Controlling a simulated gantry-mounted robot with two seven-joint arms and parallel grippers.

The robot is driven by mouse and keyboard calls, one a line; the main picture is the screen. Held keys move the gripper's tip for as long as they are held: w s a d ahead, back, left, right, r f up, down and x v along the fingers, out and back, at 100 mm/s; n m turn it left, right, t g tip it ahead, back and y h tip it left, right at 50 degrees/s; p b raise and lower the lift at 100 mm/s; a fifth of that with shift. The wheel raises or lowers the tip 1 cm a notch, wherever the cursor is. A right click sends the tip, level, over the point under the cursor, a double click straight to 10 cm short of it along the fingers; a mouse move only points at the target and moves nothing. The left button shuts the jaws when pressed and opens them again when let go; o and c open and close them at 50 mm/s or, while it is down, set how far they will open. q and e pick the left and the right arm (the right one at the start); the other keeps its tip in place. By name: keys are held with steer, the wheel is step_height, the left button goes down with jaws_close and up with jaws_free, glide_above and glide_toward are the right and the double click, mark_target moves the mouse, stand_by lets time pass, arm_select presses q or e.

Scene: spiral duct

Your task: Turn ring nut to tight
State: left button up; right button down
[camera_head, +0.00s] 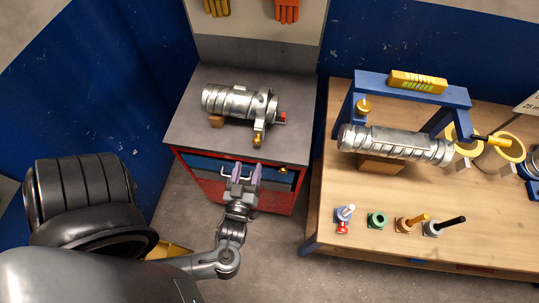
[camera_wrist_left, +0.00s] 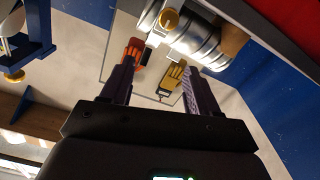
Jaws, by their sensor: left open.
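A silver ribbed duct (camera_head: 230,102) lies on the grey-topped cabinet. A brass fitting (camera_head: 258,138) hangs at its front right, with a red piece (camera_head: 281,118) beside it. I cannot tell for sure which part is the ring nut. My left gripper (camera_head: 246,172) is open and empty, in front of the cabinet and apart from the duct. In the left wrist view, its two dark fingers (camera_wrist_left: 156,72) stand wide apart. The duct (camera_wrist_left: 195,42) and a round brass end (camera_wrist_left: 169,18) show beyond the fingertips. My right gripper is out of view.
The cabinet's top (camera_head: 190,135) is clear around the duct. A wooden table (camera_head: 385,190) at right holds another ribbed duct (camera_head: 395,143) under a blue frame (camera_head: 410,90), with several small fittings along its front. Orange gloves (camera_head: 287,10) and yellow gloves (camera_head: 217,7) hang behind.

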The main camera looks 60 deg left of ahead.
mark_target(256, 143)
arm_select(q)
steer(key=w+a+f, duration=0.1)
steer(key=w+a, duration=0.1)
steer(key=w+a+f+b, duration=0.1)
steer(key=w+a, duration=0.1)
steer(key=a, duration=0.1)
steer(key=w+a+f, duration=0.1)
steer(key=w+a, duration=0.1)
steer(key=w, duration=0.1)
steer(key=shift+a, duration=0.35)
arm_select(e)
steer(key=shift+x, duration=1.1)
arm_select(q)
steer(key=shift+c, duration=0.2)
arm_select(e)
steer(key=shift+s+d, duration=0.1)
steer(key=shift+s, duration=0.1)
arm_select(q)
steer(key=c, duration=1)
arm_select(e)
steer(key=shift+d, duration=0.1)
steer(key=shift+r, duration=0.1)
